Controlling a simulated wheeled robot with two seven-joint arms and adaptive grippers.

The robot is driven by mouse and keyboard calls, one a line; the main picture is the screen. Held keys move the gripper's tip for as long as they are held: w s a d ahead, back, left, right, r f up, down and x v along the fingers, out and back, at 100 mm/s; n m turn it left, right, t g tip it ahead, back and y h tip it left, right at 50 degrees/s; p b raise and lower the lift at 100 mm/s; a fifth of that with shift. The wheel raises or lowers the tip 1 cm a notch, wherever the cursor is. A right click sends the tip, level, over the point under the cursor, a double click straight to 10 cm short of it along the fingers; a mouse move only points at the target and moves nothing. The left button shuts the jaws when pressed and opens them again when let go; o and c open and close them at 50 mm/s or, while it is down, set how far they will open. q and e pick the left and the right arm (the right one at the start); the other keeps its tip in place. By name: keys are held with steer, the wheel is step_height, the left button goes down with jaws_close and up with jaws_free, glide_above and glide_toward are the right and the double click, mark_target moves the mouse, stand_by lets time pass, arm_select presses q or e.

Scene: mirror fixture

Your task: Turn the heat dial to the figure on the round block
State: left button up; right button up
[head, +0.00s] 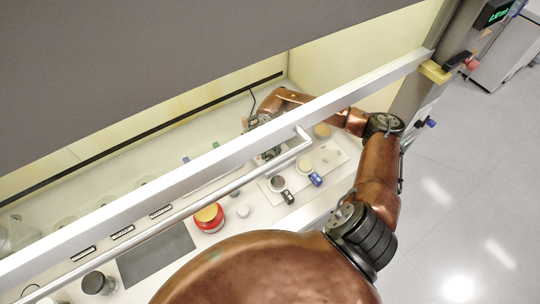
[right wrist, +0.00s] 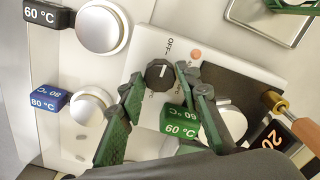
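The heat dial (right wrist: 160,73) is a black knob with a pale pointer on a white panel, with "OFF" printed near it. My right gripper (right wrist: 163,79) is open, its green fingers on either side of the dial; contact is not clear. In the head view this gripper (head: 265,142) is partly hidden behind the hood's rail. Figure blocks show in the right wrist view: a dark one (right wrist: 48,14) and a green one (right wrist: 180,122) read 60 °C, and a blue one (right wrist: 48,101) reads 80 °C. I cannot tell which block is round. My left gripper is not in view.
Silver-topped round vessels (right wrist: 103,27) stand beside the blocks. A black block (right wrist: 278,137) reading "20" is partly cut off. A red container (head: 209,218) and a grey mat (head: 157,256) lie left.

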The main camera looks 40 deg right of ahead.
steer(key=c, duration=0.7)
